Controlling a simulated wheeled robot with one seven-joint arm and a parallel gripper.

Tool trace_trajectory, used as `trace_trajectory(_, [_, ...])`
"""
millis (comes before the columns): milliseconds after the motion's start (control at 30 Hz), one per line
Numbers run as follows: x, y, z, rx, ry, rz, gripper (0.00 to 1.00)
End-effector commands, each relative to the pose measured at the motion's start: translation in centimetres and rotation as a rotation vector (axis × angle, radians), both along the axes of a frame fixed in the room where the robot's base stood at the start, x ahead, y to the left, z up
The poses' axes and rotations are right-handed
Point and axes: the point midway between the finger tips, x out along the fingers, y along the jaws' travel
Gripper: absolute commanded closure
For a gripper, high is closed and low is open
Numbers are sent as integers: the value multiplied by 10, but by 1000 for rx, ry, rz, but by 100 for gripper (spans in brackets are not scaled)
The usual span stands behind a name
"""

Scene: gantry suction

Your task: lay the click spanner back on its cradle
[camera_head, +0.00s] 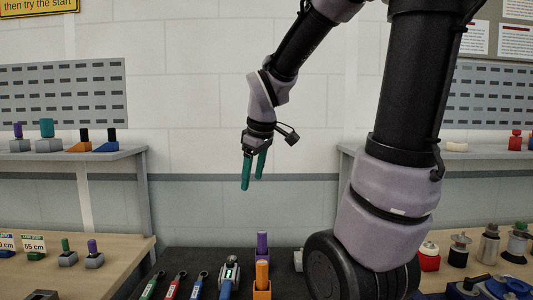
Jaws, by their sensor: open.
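My gripper (253,172) has green fingers that point down and stand a little apart. It is open and empty, in the air in front of the white wall, well above the dark mat (205,262). A spanner with a grey ratchet-like head and a blue handle (228,274) lies on the mat at the bottom of the picture, below my gripper; it looks like the click spanner. Its lower end is cut off by the frame edge. I cannot tell which thing is its cradle, or whether the spanner rests on one.
Several smaller spanners (174,284) lie left of it. An orange block with a peg (262,281) and a purple peg (262,245) stand just right. Wooden benches (125,250) flank the mat, with small parts. A grey shelf (75,155) stands at left. My arm hides the right middle.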

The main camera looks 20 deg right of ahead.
Motion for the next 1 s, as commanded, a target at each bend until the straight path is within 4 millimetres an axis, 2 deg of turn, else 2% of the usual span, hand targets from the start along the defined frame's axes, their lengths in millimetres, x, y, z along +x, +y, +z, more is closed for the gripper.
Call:
trace_trajectory(33, [-15,-2,17,74,-39,-133,33])
trace_trajectory(200, [-58,-1,51,355,-105,-545,33])
trace_trajectory(400, [-88,1,70,581,-119,-813,33])
trace_trajectory(567, [-94,2,72,632,-114,-872,33])
trace_trajectory(1000, [-94,2,72,631,-115,-870,33])
